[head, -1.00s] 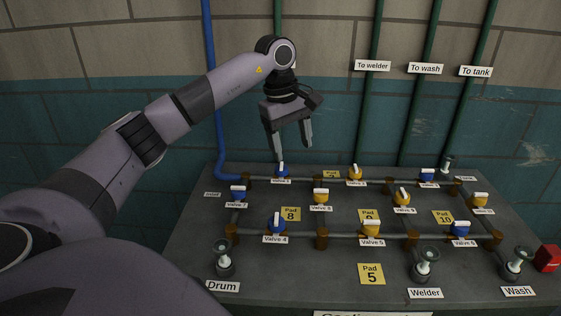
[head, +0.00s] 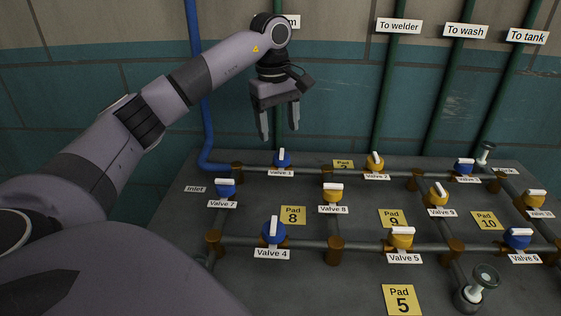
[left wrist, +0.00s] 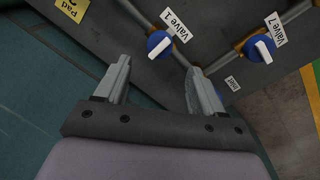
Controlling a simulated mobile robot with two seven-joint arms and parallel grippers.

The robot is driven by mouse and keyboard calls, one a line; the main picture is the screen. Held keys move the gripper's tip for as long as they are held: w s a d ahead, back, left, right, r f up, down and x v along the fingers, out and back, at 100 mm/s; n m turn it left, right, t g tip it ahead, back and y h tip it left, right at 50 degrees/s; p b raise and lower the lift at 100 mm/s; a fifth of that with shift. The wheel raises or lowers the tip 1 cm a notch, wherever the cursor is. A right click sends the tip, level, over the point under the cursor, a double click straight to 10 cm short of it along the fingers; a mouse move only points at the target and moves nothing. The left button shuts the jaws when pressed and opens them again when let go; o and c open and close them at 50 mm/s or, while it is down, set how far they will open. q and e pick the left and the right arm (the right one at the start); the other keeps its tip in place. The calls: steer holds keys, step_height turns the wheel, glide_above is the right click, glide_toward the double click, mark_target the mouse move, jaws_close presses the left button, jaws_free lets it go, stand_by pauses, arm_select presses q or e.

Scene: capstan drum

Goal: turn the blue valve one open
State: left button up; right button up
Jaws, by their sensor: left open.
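Valve 1 (head: 282,158) is a blue valve with a white handle on the back pipe of the grey bench. Its label, "Valve 1", sits just below it. In the head view its handle points up the picture, away from me. My left gripper (head: 279,136) is open and empty, fingers pointing down, above and behind valve 1 and apart from it. In the left wrist view, valve 1 (left wrist: 159,44) lies beyond the open fingertips of the left gripper (left wrist: 157,75), roughly between them. My right gripper is not in view.
Blue valve 7 (head: 225,188) is to the front left, and blue valve 4 (head: 274,231) is nearer me. Yellow valve 8 (head: 333,192) stands to the right. A blue vertical pipe (head: 200,90) rises at the left against the wall. The air around the gripper is clear.

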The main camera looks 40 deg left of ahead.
mark_target(281, 152)
arm_select(q)
steer(key=f, duration=0.7)
steer(key=shift+w+f, duration=0.15)
steer(key=shift+w, duration=0.15)
steer(key=c, duration=1.1)
